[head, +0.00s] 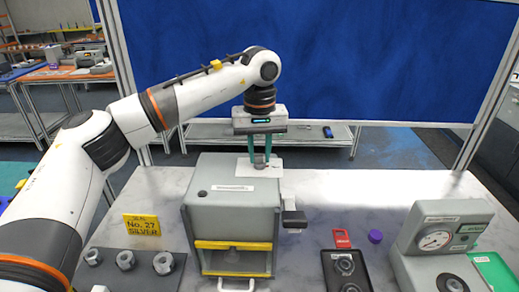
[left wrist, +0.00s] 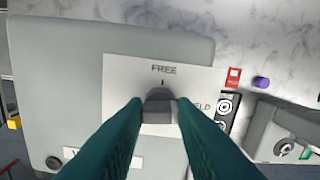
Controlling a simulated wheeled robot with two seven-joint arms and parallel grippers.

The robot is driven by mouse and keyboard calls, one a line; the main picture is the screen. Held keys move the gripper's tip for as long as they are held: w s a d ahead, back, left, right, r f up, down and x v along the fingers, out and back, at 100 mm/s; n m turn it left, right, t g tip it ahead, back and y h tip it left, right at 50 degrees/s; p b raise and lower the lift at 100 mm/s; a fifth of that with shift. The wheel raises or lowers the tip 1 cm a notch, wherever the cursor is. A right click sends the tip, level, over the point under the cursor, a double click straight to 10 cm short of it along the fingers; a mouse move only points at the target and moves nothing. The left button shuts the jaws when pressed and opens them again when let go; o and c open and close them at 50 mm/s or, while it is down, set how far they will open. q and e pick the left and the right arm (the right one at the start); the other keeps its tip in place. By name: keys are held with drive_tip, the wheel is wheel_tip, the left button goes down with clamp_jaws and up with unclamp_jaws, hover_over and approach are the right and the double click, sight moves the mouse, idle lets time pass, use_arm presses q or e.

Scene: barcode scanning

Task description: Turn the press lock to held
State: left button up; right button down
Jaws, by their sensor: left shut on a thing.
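The press (head: 232,208) is a grey box with a yellow bar across its open front, standing on the marble table. Its lock is a dark grey knob (left wrist: 160,95) on a white plate (left wrist: 120,85) on the press top. The plate reads FREE above the knob; the HELD label to the right is partly hidden by a finger. A small dark mark stands between the knob and FREE, and the knob seems to line up with it. My left gripper (head: 260,160) points down over the plate, its green fingers shut on the knob. My right gripper is not in view.
A yellow sign (head: 141,225) and a rack of metal nuts (head: 125,261) are left of the press. To the right are a black tray (head: 328,272), a red tag (head: 341,239), a purple cap (head: 375,236) and a grey gauge device (head: 425,265). The table's back right is clear.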

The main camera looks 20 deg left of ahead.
sight(259, 156)
use_arm(q)
drive_tip(key=shift+r+m, duration=0.1)
drive_tip(key=shift+m, duration=0.6)
drive_tip(key=o, duration=1)
drive_tip(key=shift+r, duration=0.35)
wheel_tip(259, 156, up, 11)
drive_tip(key=shift+r+b, duration=0.1)
drive_tip(key=shift+b, duration=0.8)
